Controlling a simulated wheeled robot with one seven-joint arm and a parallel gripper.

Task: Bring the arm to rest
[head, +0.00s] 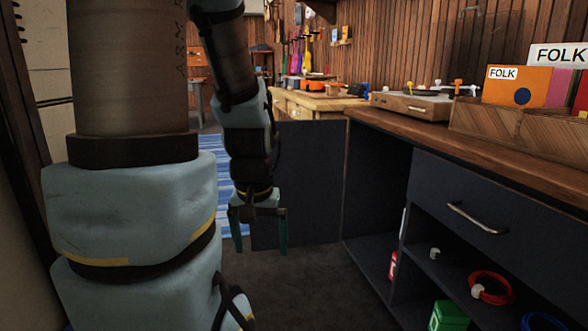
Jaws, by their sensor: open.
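My gripper (260,232) hangs pointing down in the middle of the head view. Its two teal fingers are apart, with nothing between them. It is over the dark floor, left of the wooden-topped counter (480,153) and in front of a dark panel. My arm comes down from the top of the picture. My own thick column and pale blue links fill the left side and hide what is behind them.
The counter's drawer (485,210) is shut. Open shelves below hold a red coil (491,288) and a green box (448,317). On top are a turntable (420,101) and a crate (505,133) of records. A workbench (310,104) stands farther back. A blue striped rug (226,175) shows behind my arm.

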